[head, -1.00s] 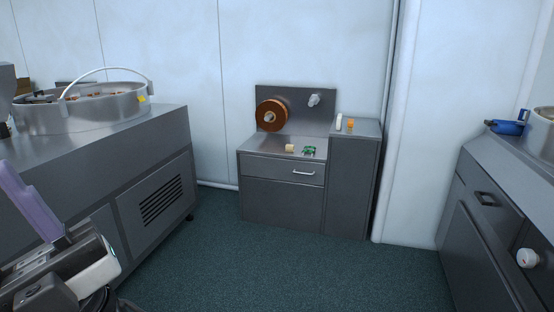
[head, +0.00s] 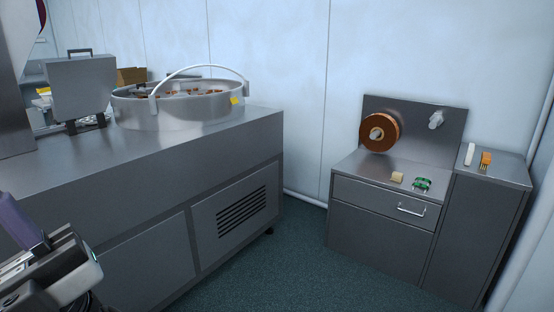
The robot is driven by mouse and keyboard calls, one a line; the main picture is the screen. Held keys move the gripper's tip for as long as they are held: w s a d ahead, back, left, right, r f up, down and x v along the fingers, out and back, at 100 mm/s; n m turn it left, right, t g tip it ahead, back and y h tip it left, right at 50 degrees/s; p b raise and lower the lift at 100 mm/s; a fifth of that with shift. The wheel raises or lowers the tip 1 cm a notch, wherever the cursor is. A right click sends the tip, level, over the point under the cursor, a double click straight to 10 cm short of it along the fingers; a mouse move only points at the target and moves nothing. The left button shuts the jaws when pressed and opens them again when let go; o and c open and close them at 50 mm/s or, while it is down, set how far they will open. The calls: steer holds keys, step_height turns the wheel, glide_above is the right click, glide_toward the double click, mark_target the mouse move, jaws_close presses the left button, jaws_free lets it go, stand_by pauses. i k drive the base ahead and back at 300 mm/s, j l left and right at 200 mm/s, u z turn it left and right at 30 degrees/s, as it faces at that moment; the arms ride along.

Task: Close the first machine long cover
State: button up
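The first machine is a long grey metal unit (head: 120,190) on the left, with a round metal bowl (head: 185,108) on top. A grey box-like piece with a dark handle (head: 82,88) stands upright at its far left end. I cannot tell for sure whether this is the long cover. My gripper (head: 18,222) shows only in part at the lower left edge, with a purple part pointing up. It is in front of the machine and apart from the box-like piece. Whether its fingers are open or shut cannot be made out.
A grey cabinet (head: 380,225) with a copper-coloured reel (head: 380,132) and small items stands at the right against the wall. A yellow tag (head: 236,100) is on the bowl. The dark green floor (head: 285,265) between machine and cabinet is clear.

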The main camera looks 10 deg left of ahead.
mark_target(83, 85)
steer(key=i+u, duration=0.95)
steer(key=k+l, duration=0.05)
